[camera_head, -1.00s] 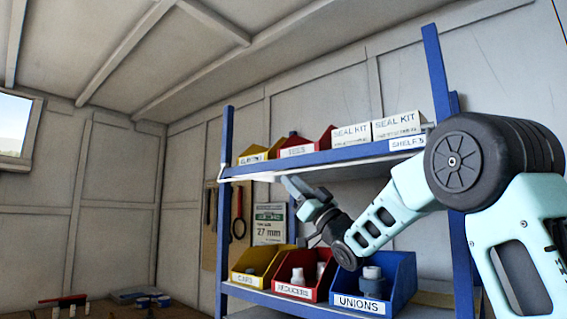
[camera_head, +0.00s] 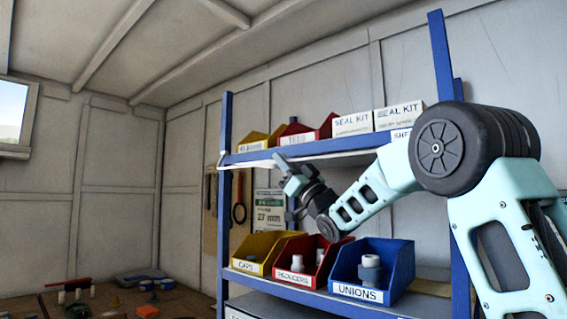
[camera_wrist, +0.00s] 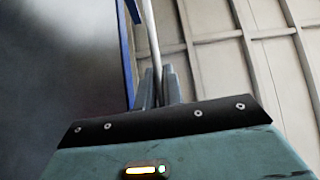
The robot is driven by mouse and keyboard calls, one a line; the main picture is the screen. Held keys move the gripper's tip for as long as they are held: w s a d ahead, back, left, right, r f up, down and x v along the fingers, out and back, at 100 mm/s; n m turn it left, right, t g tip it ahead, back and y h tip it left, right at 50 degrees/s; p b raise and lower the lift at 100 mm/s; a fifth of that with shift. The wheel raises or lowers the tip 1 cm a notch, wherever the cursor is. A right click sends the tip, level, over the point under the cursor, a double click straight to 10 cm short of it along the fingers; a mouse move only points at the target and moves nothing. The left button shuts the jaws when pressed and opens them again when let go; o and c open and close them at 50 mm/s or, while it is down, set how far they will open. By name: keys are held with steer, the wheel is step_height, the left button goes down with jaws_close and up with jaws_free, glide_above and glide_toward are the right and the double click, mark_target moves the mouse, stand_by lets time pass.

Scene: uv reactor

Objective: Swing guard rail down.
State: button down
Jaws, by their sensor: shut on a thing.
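The guard rail shows as a thin pale rod (camera_wrist: 154,45) in the wrist view, running up from between my fingers. My gripper (camera_wrist: 155,88) is shut on this rod. In the head view my gripper (camera_head: 282,165) is at the front edge of the upper shelf (camera_head: 300,156), left of its middle. The rail is hard to make out in the head view, and my gripper and wrist cover part of the shelf edge. The rail's far end and its pivot cannot be made out.
Yellow, red and blue bins (camera_head: 375,290) stand on the lower shelf, below my forearm. Seal kit boxes (camera_head: 372,119) and more bins (camera_head: 258,142) stand on the upper shelf. A blue post (camera_head: 224,190) is left of my gripper. A workbench (camera_head: 180,300) holds small items at the lower left.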

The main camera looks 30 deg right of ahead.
steer(key=shift+a+f+m+t+h+b, duration=0.15)
steer(key=shift+a+m+t+h+b, duration=0.15)
steer(key=shift+m+h+b, duration=0.4)
step_height(320, 180, up, 8)
steer(key=a+m+g+h+p, duration=0.1)
steer(key=m+g+h+p, duration=0.1)
steer(key=m+h, duration=0.7)
steer(key=s+a+m+g+h+p, duration=0.1)
steer(key=m+g+h+p, duration=0.2)
steer(key=m+h, duration=0.6)
steer(key=m, duration=0.7)
steer(key=shift+s+a+h, duration=0.15)
steer(key=shift+a+h, duration=0.15)
steer(key=shift+a, duration=0.1)
steer(key=shift+d+f, duration=0.1)
steer(key=shift+f, duration=0.05)
